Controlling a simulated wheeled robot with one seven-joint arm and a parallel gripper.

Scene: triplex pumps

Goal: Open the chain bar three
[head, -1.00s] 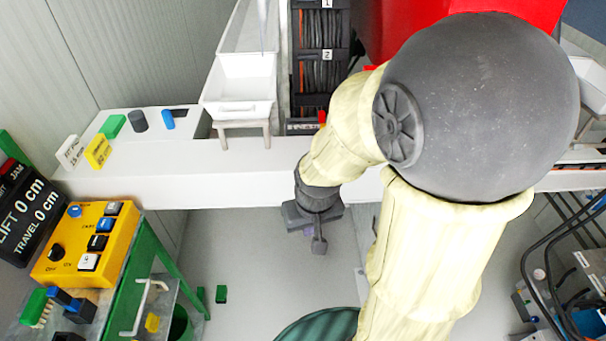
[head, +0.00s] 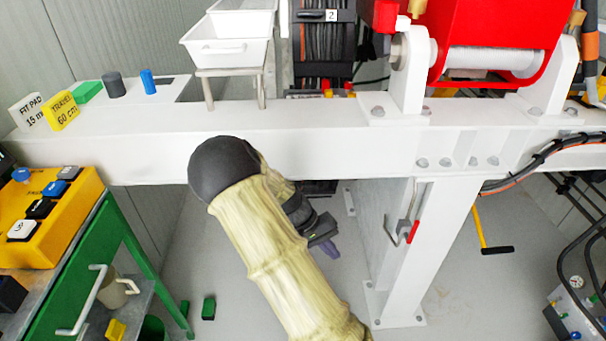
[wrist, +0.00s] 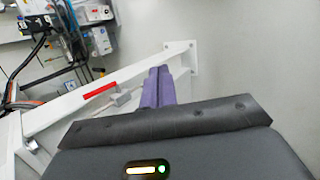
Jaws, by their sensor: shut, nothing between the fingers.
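A dark cable chain (head: 328,55) full of grey cables stands behind the white beam, at the top of the head view. One dark crossbar on it carries a white label "2" (head: 331,15). I cannot make out a bar labelled three. My gripper (head: 326,247) is below the front of the beam, lower than the chain and apart from it, partly hidden behind my own arm. In the wrist view its purple fingers (wrist: 158,87) are together and empty, pointing toward a white post with a red-gripped lever (wrist: 100,90).
The white beam (head: 300,140) crosses the view, with a white post (head: 413,250) below it. A red-gripped lever (head: 412,232) is on the post. A red machine (head: 500,40) stands back right. A green cart (head: 95,270) is at left. White bins (head: 230,45) stand left of the chain.

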